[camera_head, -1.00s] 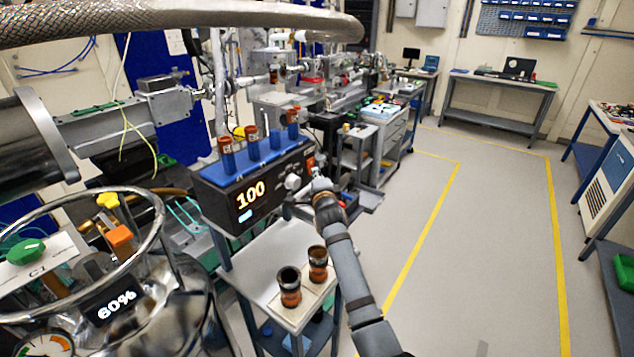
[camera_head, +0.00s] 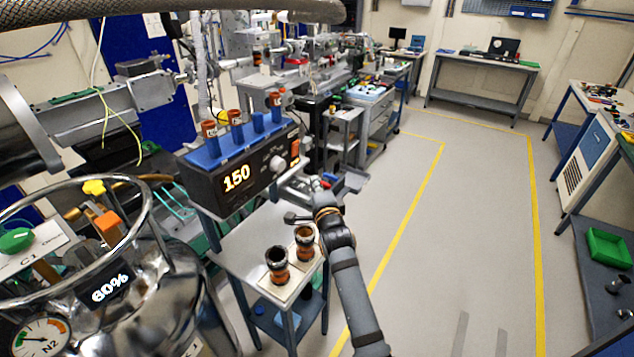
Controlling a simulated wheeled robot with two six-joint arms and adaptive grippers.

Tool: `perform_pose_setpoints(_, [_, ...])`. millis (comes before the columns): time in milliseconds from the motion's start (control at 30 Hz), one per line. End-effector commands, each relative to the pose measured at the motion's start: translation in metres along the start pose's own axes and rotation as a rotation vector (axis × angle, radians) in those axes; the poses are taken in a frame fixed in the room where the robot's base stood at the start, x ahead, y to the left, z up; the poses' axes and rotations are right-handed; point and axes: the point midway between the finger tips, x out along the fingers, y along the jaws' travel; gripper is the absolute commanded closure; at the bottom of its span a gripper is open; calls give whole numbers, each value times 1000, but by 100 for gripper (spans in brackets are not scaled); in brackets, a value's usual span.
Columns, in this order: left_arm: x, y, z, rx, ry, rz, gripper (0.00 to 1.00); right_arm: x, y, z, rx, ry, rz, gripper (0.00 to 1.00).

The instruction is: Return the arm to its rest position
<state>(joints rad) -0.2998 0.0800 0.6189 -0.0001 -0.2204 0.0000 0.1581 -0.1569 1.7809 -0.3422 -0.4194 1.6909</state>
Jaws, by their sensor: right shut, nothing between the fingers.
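My right arm comes up from the bottom middle of the head view. Its gripper (camera_head: 297,217) is shut and empty. It appears just above the small steel table (camera_head: 240,243), close to two brown jars (camera_head: 277,265) (camera_head: 305,243) and below the heater box (camera_head: 237,178). Several orange-capped vials stand in the blue block (camera_head: 257,128) on top of the heater. My left gripper is not in view.
A braided hose (camera_head: 180,8) crosses the top left. Beamline equipment runs along the back. The floor (camera_head: 470,220) to the right is open, marked with yellow lines.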

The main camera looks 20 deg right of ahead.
Motion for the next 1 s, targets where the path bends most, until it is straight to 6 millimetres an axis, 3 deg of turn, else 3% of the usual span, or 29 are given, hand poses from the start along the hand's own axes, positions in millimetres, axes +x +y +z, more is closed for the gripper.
perform_pose_setpoints(133, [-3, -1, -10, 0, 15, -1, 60, -9, 0, 0, 1, 0, -1, 100])
perform_pose_setpoints(567, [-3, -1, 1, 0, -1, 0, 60, -10, 2, 0, -2, 1, 1, 100])
perform_pose_setpoints(667, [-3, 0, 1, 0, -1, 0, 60, -19, 18, -7, -69, 5, 52, 100])
perform_pose_setpoints(767, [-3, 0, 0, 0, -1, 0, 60, -50, 62, -26, -285, -9, 212, 100])
perform_pose_setpoints(900, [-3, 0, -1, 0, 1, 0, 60, -127, 131, -50, -707, -163, 508, 100])
perform_pose_setpoints(1000, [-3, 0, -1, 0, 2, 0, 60, -174, 159, -58, -929, -312, 642, 100])
